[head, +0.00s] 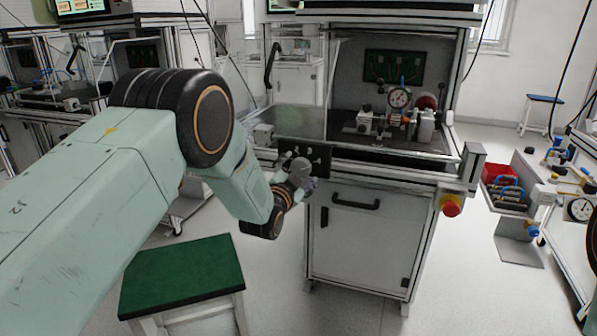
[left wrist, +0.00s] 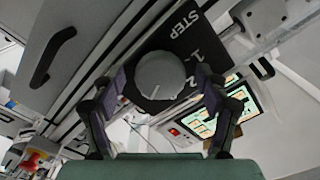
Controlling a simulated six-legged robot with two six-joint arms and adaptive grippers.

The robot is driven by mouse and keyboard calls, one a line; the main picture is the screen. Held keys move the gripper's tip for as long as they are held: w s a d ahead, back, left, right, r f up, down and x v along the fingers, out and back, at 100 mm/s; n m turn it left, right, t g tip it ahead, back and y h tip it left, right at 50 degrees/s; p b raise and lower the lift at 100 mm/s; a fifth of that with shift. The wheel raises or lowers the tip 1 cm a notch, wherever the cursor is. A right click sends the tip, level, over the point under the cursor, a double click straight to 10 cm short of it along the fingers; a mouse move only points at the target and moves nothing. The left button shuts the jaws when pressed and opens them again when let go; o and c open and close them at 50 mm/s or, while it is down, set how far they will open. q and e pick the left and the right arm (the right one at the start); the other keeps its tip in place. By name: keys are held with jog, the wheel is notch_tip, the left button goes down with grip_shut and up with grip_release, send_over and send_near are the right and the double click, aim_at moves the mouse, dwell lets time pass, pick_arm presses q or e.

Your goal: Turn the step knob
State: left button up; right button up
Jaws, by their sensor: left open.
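The step knob (left wrist: 160,75) is a round grey knob with a pale pointer line. It sits on a black panel (left wrist: 185,38) marked STEP, 1 and 2 in the left wrist view. In the head view the panel (head: 318,157) is on the front of the workbench. My left gripper (head: 300,182) is at the panel and partly covers it. In the left wrist view its two fingers stand open on either side of the knob. I cannot tell whether either finger touches it. My right gripper is not in view.
The workbench cabinet (head: 360,240) stands below the panel, with a red button (head: 451,205) at its right. Gauges and fittings sit on the bench top. A green-topped stool (head: 185,272) stands at the front left. The floor right of the cabinet is partly clear.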

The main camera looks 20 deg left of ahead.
pick_arm(q)
jog(key=s, duration=1.2)
jog(key=shift+a, duration=0.2)
jog(key=s+f+n+g, duration=0.7)
jog(key=s+f+g, duration=0.2)
jog(key=s+f, duration=0.85)
jog(key=s+f+n+g+p, duration=0.1)
jog(key=s+f+g, duration=0.3)
jog(key=s, duration=0.9)
jog(key=s+f+n+g+p, duration=0.1)
jog(key=s+f+g, duration=0.4)
jog(key=s, duration=0.9)
jog(key=shift+s+a+f+y, duration=0.15)
jog(key=shift+a+f+y, duration=0.05)
jog(key=shift+f+y, duration=0.15)
